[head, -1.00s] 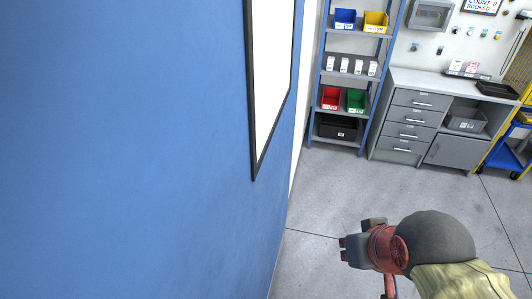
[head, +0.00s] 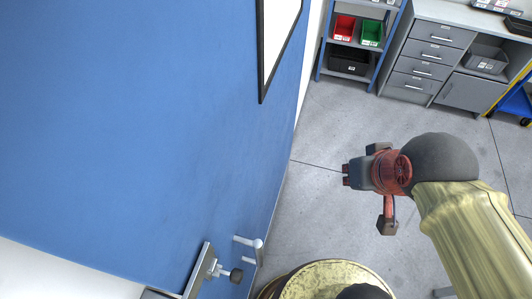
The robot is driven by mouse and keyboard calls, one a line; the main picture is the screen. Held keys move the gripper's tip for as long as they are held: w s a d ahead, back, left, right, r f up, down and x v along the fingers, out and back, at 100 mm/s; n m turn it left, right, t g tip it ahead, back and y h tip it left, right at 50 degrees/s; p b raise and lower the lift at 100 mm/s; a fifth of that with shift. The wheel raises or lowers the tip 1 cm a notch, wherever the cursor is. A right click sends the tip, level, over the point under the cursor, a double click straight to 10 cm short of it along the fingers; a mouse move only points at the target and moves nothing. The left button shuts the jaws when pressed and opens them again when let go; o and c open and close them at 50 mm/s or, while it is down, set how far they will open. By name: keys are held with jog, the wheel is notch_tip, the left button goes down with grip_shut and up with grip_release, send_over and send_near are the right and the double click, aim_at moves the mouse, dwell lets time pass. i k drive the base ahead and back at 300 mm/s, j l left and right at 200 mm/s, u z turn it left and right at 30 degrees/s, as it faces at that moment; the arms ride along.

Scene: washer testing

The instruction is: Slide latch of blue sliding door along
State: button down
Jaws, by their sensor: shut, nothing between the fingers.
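The blue sliding door (head: 150,120) fills the left of the head view, with a black-framed white window panel (head: 277,35) near its right edge. Near the door's lower right, a grey metal latch plate (head: 199,271) with a dark round knob (head: 236,276) sticks out from the surface. A white handle (head: 257,247) stands just beside it. My gripper (head: 346,174) is right of the door, apart from it and above the latch in the picture. Its fingers point left and are shut on nothing. The lower end of the latch plate is partly cut off by the picture edge.
A shelf rack (head: 356,45) with red and green bins stands at the back. A grey drawer cabinet (head: 428,50) is at the back right. The floor (head: 330,120) between the door and my arm is clear.

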aim_at(236, 276)
jog(key=k+u, duration=0.2)
jog(key=u, duration=0.25)
jog(key=k+u, duration=0.25)
jog(key=u, duration=0.25)
jog(key=k+j+u, duration=0.1)
jog(key=u, duration=0.35)
jog(key=k+j+u, duration=0.15)
jog(key=k, duration=0.2)
jog(key=k+j+u, duration=0.2)
jog(key=k+j, duration=0.1)
jog(key=k, duration=0.05)
